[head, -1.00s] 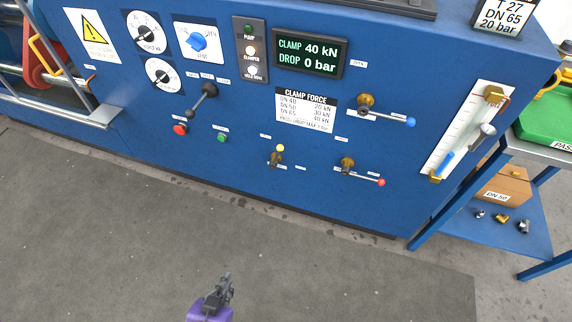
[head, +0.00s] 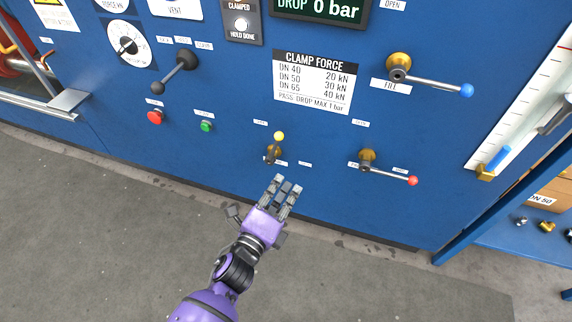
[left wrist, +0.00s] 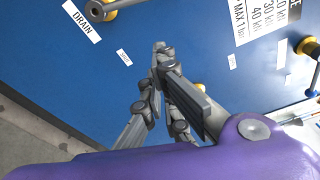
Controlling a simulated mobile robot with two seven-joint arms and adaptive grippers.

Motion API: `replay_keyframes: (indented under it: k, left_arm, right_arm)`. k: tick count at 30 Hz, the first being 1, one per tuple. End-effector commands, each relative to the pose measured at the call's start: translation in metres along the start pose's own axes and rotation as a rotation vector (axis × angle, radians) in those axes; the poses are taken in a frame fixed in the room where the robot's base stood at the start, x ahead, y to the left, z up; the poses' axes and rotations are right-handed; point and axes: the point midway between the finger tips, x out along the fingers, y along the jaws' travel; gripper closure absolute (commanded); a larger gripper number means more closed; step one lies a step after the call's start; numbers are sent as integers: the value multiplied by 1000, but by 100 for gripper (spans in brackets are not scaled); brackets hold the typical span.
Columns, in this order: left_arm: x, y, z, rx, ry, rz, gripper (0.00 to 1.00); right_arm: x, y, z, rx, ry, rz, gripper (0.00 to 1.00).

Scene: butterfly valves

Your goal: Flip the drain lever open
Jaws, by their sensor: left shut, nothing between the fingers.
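The drain lever is a short lever with a yellow ball (head: 279,136) on a brass hub (head: 271,154) low on the blue panel. Its ball points up. In the left wrist view its hub (left wrist: 100,10) is cut off at the top edge, beside the DRAIN label (left wrist: 83,21). My purple left gripper (head: 284,186) appears just below and right of the lever in the head view, apart from it. The left wrist view shows its grey fingers (left wrist: 163,52) shut and empty. My right gripper is not in view.
A red-ball lever (head: 390,174) points right beside the drain lever. A blue-ball fill lever (head: 430,82) is above it. Red (head: 155,117) and green (head: 206,125) buttons and a black-knobbed lever (head: 175,73) are to the left. A gauge (head: 520,110) is at the right.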

Motion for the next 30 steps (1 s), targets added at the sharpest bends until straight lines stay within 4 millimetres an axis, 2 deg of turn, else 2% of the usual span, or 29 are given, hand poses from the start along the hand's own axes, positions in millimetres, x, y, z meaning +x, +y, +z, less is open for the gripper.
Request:
replay_keyframes:
  k: [5,16,21,30]
  left_arm:
    - [21,1,0,4,0,-1,100]
    - [99,2,-1,-1,-1,0,100]
    - [90,1,25,3,-2,4,100]
    - [85,1,38,-2,-1,3,100]
  right_arm:
    - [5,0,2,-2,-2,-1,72]
    - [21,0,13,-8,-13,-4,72]
    - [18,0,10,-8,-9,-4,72]
    - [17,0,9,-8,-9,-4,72]
